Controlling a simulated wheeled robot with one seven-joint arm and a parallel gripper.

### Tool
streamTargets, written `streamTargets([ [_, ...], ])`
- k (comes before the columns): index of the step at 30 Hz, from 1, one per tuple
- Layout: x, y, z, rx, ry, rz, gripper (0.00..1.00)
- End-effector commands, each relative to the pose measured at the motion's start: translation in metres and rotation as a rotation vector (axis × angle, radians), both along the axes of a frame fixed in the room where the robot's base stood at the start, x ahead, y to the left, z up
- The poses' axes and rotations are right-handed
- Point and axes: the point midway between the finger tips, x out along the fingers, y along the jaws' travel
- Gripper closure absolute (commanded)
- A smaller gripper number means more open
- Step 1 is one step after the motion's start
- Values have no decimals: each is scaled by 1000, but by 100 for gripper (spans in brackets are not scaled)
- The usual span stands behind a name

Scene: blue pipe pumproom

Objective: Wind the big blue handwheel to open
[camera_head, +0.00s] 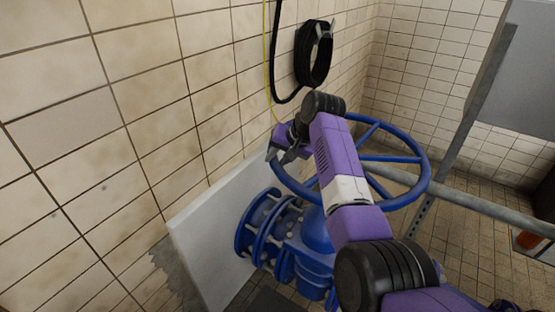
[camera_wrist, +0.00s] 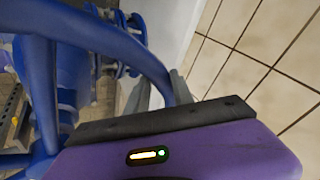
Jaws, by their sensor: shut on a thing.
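The big blue handwheel (camera_head: 424,180) lies roughly flat on top of a blue flanged valve body (camera_head: 309,240). My purple and black arm reaches across the wheel and hides part of its spokes and hub. My gripper (camera_head: 277,153) is at the left side of the rim, near the tiled wall, shut on the rim. In the wrist view the rim (camera_wrist: 105,36) curves down to the grey fingers of my gripper (camera_wrist: 172,88). The fingertips are partly hidden behind my purple gripper body.
A white panel (camera_head: 206,248) stands left of the valve by the tiled wall (camera_head: 90,120). A coiled black hose (camera_head: 302,55) hangs above the wheel. A grey metal rail (camera_head: 480,204) and a slanted post (camera_head: 462,120) stand to the right.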

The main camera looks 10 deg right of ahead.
Motion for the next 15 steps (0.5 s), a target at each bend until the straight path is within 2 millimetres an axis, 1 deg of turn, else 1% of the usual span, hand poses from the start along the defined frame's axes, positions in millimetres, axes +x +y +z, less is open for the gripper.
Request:
streamTargets([
  [1, -1, 9, 5, 12, 1, 26, 100],
  [7, -1, 7, 4, 12, 2, 64, 100],
  [15, -1, 7, 4, 12, 4, 72, 100],
])
